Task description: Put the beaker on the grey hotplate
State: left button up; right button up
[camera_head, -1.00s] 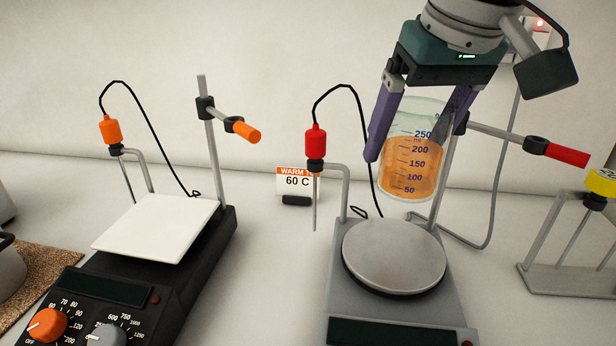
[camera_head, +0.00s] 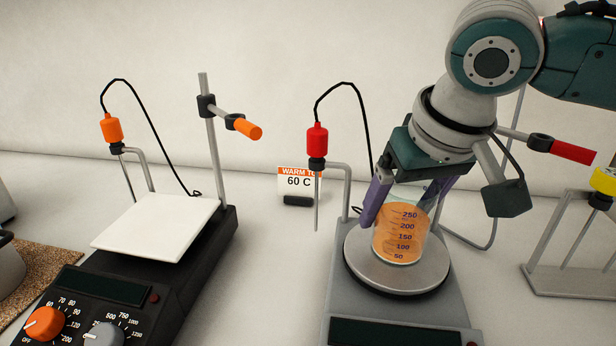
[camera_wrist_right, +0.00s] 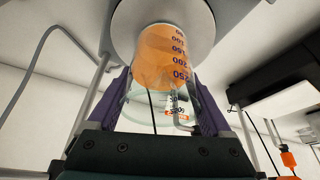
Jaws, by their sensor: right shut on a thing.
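The beaker (camera_head: 400,232) is clear glass with dark volume marks and orange liquid. It stands about upright over the round plate of the grey hotplate (camera_head: 352,283); its base looks to be on or just above the plate, and I cannot tell which. My right gripper (camera_head: 406,208) is shut on the beaker from above, with a purple finger on each side of it. In the right wrist view the beaker (camera_wrist_right: 165,60) lies between the fingers (camera_wrist_right: 168,98), its base against the round plate (camera_wrist_right: 210,22). My left gripper is not in view.
A black hotplate with a white square top (camera_head: 155,228) stands at the left. A red-capped probe (camera_head: 317,140) hangs left of the grey hotplate, near a "60 C" sign (camera_head: 298,184). A rod with a red-handled clamp (camera_head: 558,149) is behind my right arm. A metal stand (camera_head: 570,270) is at the right.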

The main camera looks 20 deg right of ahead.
jog(key=o, duration=1.5)
jog(key=shift+f, duration=0.1)
jog(key=shift+c, duration=0.2)
jog(key=p+v, duration=0.1)
jog(key=v, duration=1.1)
jog(key=shift+p, duration=0.35)
